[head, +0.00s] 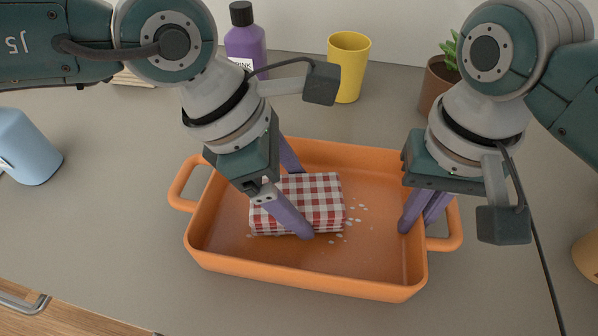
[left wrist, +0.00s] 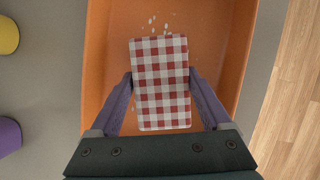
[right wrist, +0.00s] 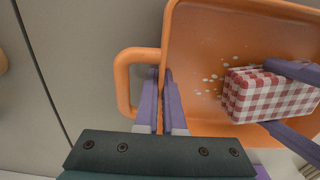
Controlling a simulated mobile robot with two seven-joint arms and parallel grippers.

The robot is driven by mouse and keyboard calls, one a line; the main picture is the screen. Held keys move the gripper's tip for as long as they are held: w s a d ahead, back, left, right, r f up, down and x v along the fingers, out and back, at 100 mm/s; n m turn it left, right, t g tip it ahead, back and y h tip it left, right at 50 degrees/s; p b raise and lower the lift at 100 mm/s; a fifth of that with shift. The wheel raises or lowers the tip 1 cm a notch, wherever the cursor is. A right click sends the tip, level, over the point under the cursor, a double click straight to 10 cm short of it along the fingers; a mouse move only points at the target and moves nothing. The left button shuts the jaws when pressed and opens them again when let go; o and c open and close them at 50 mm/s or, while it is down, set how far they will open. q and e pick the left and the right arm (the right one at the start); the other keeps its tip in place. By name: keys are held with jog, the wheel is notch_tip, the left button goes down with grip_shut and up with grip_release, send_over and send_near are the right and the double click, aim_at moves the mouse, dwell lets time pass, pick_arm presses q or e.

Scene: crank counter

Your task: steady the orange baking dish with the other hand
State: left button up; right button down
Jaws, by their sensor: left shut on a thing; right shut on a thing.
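The orange baking dish (head: 310,285) stands on the counter with a handle at each end. A folded red-and-white checked cloth (head: 325,190) lies in it, among white specks (head: 355,210) on the dish floor. My left gripper (head: 300,205) is shut on the cloth, one finger on each side; the left wrist view shows the cloth (left wrist: 160,85) between both fingers. My right gripper (head: 416,222) is shut on the dish's right end wall beside the handle. In the right wrist view, one finger is inside the dish and one between wall and handle (right wrist: 125,75).
A purple bottle (head: 245,42), a yellow cup (head: 347,65) and a potted plant (head: 437,85) stand behind the dish. A light blue object (head: 27,148) is at the left. The counter's front edge and a drawer handle (head: 25,304) show at bottom left.

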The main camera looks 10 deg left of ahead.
aim_at(318, 198)
pick_arm(q)
jog(key=shift+f, duration=0.5)
jog(key=shift+d+r, duration=0.15)
jog(key=shift+d, duration=1.65)
jog(key=shift+f, duration=0.2)
jog(key=shift+a, duration=0.25)
jog(key=shift+a+r, duration=0.1)
jog(key=shift+a, duration=1.5)
